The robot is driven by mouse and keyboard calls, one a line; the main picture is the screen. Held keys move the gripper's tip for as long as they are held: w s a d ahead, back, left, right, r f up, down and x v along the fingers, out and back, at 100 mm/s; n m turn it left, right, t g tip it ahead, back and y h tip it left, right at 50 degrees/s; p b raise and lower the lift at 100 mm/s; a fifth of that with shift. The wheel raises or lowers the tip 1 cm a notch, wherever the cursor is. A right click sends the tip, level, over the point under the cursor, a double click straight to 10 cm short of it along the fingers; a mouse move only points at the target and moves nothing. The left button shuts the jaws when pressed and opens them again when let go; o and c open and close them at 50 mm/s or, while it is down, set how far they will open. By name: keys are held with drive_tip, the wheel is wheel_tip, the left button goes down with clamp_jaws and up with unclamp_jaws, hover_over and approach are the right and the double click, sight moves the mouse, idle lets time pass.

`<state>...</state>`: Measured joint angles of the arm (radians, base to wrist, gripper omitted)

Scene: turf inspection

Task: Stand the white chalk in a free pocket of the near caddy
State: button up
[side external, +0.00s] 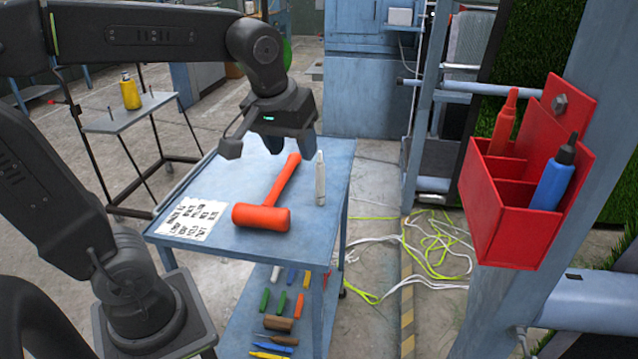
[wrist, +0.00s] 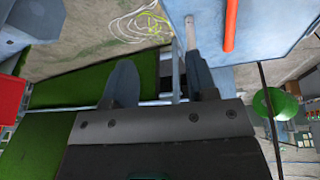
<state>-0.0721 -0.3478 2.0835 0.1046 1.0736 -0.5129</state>
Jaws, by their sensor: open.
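The red caddy (side external: 503,233) is fixed to a blue post at right. An orange bottle (side external: 503,122) stands in its back pocket and a blue bottle (side external: 555,180) in a right-hand pocket. A pocket between them looks empty; its floor is hidden. My gripper (side external: 272,148) is open and empty above the cart, left of the chalk and higher; its fingers also show in the wrist view (wrist: 160,80).
An orange mallet (side external: 262,216) lies left of the chalk, close to it. A lettered white sheet (side external: 193,219) lies at the cart's left. Coloured sticks lie on the lower shelf (side external: 240,331). Cables (side external: 430,250) lie on the floor between cart and post.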

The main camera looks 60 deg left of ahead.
drive_tip(key=w+a+n+g+y, duration=0.1)
drive_tip(key=w+a+n, duration=0.2)
drive_tip(key=w, duration=0.2)
drive_tip(key=w+a+n+g, duration=0.1)
drive_tip(key=w+a+n, duration=0.15)
drive_tip(key=w, duration=0.25)
drive_tip(key=n+g+y, duration=0.1)
drive_tip(key=n+g, duration=0.1)
drive_tip(key=n, duration=0.5)
approach(321, 163)
drive_tip(key=shift+x, duration=5.15)
drive_tip(key=shift+a, duration=0.15)
drive_tip(key=shift+r, duration=0.1)
clamp_jaws()
